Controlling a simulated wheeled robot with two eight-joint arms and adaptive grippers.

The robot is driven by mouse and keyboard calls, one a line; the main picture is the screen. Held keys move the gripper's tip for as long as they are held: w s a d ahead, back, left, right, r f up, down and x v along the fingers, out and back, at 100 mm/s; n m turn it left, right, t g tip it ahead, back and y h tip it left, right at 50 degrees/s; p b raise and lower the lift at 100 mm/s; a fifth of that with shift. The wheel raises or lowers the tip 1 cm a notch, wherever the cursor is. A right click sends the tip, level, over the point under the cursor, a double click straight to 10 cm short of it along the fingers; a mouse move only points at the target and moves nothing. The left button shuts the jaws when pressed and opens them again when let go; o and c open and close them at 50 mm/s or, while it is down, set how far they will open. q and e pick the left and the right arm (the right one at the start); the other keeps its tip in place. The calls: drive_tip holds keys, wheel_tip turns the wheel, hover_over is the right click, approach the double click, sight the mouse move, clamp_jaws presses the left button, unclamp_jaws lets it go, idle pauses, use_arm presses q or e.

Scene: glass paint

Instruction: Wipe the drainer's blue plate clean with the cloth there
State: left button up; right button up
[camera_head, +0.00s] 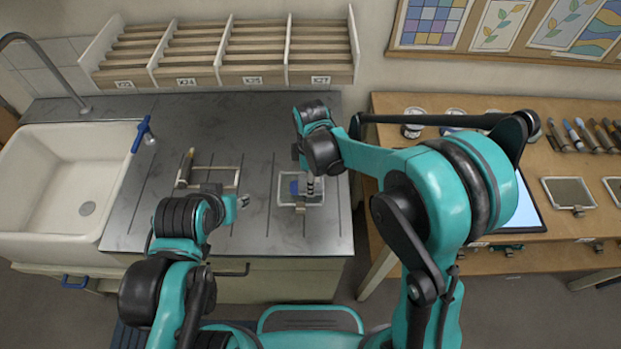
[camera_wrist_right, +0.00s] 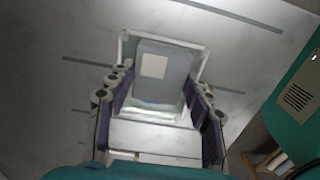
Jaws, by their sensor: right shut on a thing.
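The blue plate (camera_head: 316,200) lies on the grooved grey drainer, a pale framed panel with a tab on its near side. A blue patch shows on it in the head view, and a small blue smear in the right wrist view (camera_wrist_right: 160,104). My right gripper (camera_head: 309,186) is over the plate, pointing down. In its wrist view, its fingers are on either side of a grey folded cloth (camera_wrist_right: 165,72) with a beige square, which lies over the plate. The grip itself is partly hidden. My left gripper (camera_head: 243,202) is over the drainer, left of the plate; its finger opening is unclear.
A small rack (camera_head: 212,181) with a dark, brush-like tool stands left of the plate. A wooden slotted shelf (camera_head: 220,55) stands behind. A workbench (camera_head: 450,105) with framed plates and tools is at right.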

sight(290, 188)
drive_tip(key=shift+f, duration=0.25)
idle(0.3)
drive_tip(key=shift+a+b, duration=0.45)
drive_tip(key=shift+a, duration=2.55)
drive_tip(key=shift+d, duration=3.1)
drive_tip(key=shift+a, duration=0.8)
drive_tip(key=shift+a+b, duration=0.3)
drive_tip(key=shift+a, duration=1.95)
drive_tip(key=shift+d, duration=1.6)
